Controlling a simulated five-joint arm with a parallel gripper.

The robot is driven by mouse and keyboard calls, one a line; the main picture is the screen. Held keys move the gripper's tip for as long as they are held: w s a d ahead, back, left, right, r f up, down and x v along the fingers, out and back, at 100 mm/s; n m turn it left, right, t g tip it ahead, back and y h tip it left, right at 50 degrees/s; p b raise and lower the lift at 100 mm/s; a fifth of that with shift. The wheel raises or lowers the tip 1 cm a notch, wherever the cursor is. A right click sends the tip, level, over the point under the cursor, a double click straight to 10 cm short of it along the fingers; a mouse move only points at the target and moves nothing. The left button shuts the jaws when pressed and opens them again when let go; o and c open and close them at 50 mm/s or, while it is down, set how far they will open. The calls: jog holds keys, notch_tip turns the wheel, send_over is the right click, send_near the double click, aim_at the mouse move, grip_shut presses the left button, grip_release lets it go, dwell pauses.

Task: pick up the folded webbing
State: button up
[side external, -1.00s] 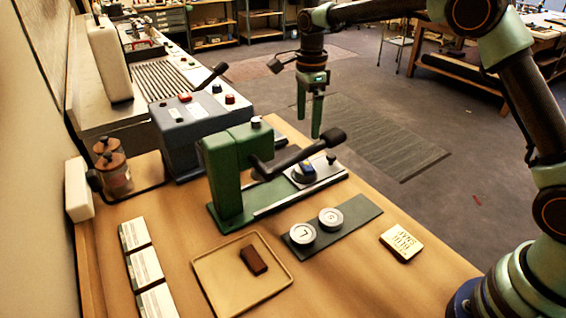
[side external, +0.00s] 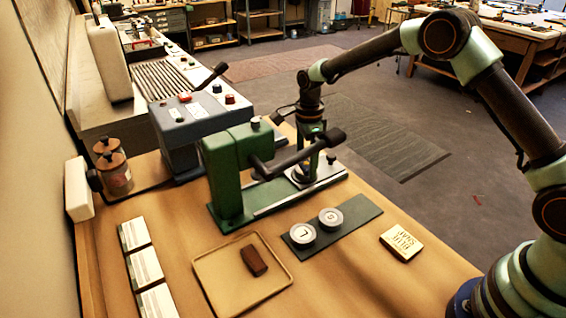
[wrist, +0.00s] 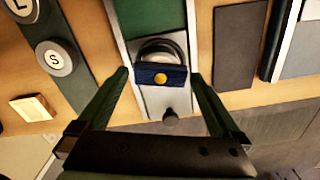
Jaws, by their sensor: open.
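The folded webbing (wrist: 148,73) is a small dark blue piece with a yellow-orange round spot. In the wrist view it lies on the round metal seat of the green press's pale sliding plate (wrist: 180,101). My gripper (wrist: 160,74) is open, with one green finger on each side of the webbing and visible gaps between. In the side external view my gripper (side external: 309,150) points down over the plate, partly behind the press's black-knobbed lever. The webbing is mostly hidden there, and I cannot tell the fingertips' exact height.
The green press (side external: 228,178) and its lever (side external: 290,158) stand close to my gripper. A dark strip with two lettered discs (side external: 330,218), a cream tin (side external: 401,243) and a tray (side external: 219,291) holding a brown block lie nearer the camera.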

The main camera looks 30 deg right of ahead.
jog(key=c, duration=1.3)
jog(key=shift+r, duration=0.1)
